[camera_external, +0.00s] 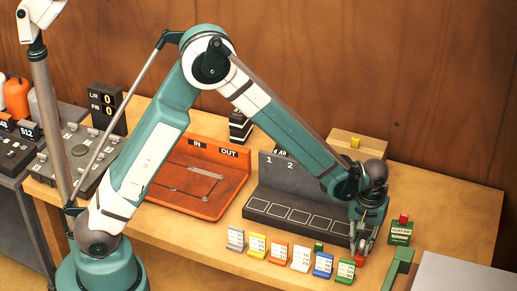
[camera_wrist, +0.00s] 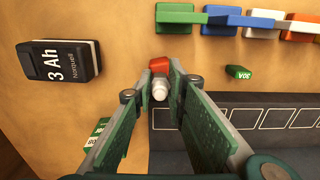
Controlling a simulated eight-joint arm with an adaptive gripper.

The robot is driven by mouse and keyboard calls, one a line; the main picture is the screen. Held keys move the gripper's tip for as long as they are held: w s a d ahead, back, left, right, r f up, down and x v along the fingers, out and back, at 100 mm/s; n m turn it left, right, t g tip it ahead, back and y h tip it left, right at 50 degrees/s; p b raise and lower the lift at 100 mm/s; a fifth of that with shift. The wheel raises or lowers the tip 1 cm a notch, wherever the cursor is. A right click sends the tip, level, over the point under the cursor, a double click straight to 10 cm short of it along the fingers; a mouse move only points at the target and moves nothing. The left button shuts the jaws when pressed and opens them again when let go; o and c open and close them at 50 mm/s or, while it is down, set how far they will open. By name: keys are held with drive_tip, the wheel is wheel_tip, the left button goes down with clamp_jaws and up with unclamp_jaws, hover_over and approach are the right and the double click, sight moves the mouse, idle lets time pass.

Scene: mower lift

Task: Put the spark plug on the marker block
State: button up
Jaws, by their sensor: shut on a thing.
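The spark plug (camera_wrist: 160,91) shows as a small white ribbed piece in the wrist view. My gripper (camera_external: 361,247) is shut on it, with the green-padded fingers on either side in the wrist view (camera_wrist: 162,84). A small red block (camera_wrist: 160,64), which looks like the marker block, lies just past the fingertips, by the plug's end. It also shows in the external view (camera_external: 360,262), right below my gripper, on the table. I cannot tell whether plug and block touch. In the external view, my fingers mostly hide the plug.
A dark numbered rack (camera_external: 290,213) stands left of my gripper. Several coloured cards (camera_external: 281,252) stand in front of it, and a small green 30A piece (camera_wrist: 238,72) lies between.

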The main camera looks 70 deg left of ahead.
sight(362, 241)
drive_tip(key=shift+f, duration=0.3)
drive_tip(key=shift+f, duration=0.25)
drive_tip(key=o, duration=0.9)
drive_tip(key=shift+r, duration=0.1)
drive_tip(key=shift+r, duration=0.1)
drive_tip(key=shift+r, duration=6.05)
drive_tip(key=shift+r, duration=0.1)
